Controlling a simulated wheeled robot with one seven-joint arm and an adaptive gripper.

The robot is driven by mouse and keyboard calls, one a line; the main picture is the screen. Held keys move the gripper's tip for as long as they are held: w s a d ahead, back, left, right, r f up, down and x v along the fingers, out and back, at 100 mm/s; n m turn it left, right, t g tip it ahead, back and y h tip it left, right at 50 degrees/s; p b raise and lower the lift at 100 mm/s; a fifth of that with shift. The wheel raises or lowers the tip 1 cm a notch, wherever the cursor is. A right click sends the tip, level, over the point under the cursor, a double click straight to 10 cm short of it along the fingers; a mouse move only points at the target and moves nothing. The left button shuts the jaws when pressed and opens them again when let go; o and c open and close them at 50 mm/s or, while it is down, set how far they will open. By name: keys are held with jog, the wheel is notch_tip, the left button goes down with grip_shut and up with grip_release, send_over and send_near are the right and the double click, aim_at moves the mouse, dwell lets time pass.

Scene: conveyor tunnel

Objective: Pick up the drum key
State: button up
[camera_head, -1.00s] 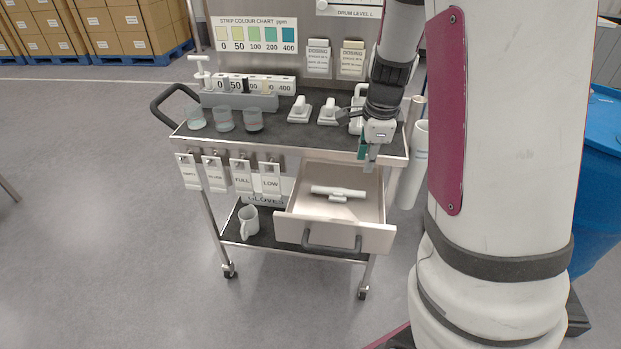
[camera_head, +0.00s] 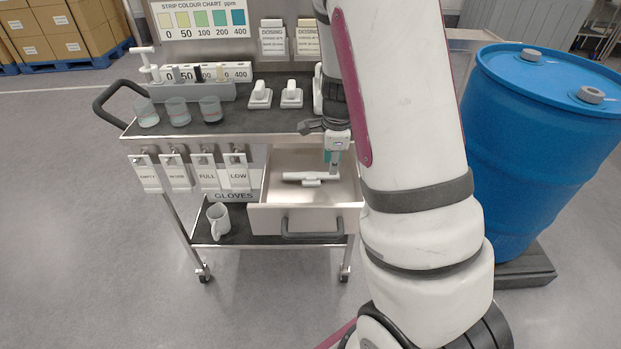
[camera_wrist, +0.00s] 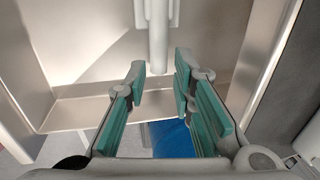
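The drum key is a white T-shaped tool (camera_head: 308,178) lying in the open drawer (camera_head: 300,219) of the steel cart. My gripper (camera_head: 334,166) is over the right part of the drawer, close to the right end of the key's bar. In the wrist view, the two green-padded fingers of my gripper (camera_wrist: 160,80) are spread apart with nothing between the pads. A pale rod of the key (camera_wrist: 158,32) shows just beyond the fingertips, roughly centred between them.
The drawer walls (camera_wrist: 262,70) stand close around the fingers. The cart top (camera_head: 235,118) above holds cups (camera_head: 177,111) and white fittings (camera_head: 291,95). A mug (camera_head: 218,220) is on the lower shelf. A blue drum (camera_head: 530,140) stands at the right.

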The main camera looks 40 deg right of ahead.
jog(key=f, duration=0.1)
jog(key=f+b, duration=0.1)
jog(key=f, duration=0.3)
jog(key=shift+w+d+b, duration=0.25)
jog(key=shift+w+b, duration=0.05)
jog(key=shift+w, duration=0.1)
jog(key=shift+r, duration=0.1)
grip_shut()
notch_tip(320, 180, up, 10)
jog(key=p, duration=0.3)
jog(key=shift+a, duration=0.1)
